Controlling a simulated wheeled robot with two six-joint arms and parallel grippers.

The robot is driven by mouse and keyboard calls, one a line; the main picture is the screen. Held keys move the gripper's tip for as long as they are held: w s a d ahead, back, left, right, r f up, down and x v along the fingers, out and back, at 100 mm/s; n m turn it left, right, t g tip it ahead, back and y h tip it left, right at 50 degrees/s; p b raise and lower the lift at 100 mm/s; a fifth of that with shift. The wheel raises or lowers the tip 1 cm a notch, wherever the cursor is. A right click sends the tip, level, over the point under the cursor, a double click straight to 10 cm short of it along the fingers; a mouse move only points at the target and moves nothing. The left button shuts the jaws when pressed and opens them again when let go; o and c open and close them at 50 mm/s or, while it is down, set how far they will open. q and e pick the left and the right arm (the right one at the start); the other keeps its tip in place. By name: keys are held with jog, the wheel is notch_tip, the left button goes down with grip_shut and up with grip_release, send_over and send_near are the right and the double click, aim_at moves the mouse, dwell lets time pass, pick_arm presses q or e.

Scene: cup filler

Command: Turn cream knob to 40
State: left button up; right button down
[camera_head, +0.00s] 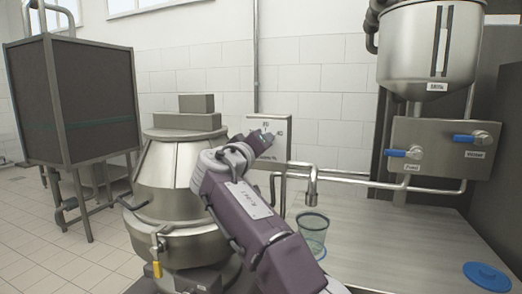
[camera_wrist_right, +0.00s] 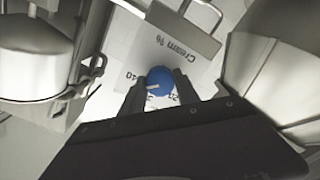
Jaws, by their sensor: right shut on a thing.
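The cream knob (camera_wrist_right: 160,80) is blue and round, on a pale panel marked "Cream %" in the right wrist view. Its white pointer line points left, close to the 40 mark (camera_wrist_right: 136,77); whether it is exactly on 40 I cannot tell. My right gripper (camera_wrist_right: 158,84) is shut on the knob, a finger on each side. In the head view the right gripper (camera_head: 264,138) is at the panel box (camera_head: 283,131) on the wall, mostly covering the knob. My left gripper is not in view.
A steel vessel (camera_head: 165,190) stands left of my right arm. A spout (camera_head: 311,192) hangs above a clear green-tinted cup (camera_head: 313,229). Two blue-handled valves and a hopper (camera_head: 408,62) are at right. A blue lid (camera_head: 487,276) lies on the mostly clear counter (camera_head: 420,240).

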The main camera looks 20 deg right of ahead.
jog(key=shift+m+b, duration=0.35)
jog(key=shift+m, duration=0.75)
jog(key=c, duration=0.9)
grip_release()
jog(key=b+v, duration=0.1)
jog(key=v, duration=0.8)
jog(key=shift+b, duration=0.4)
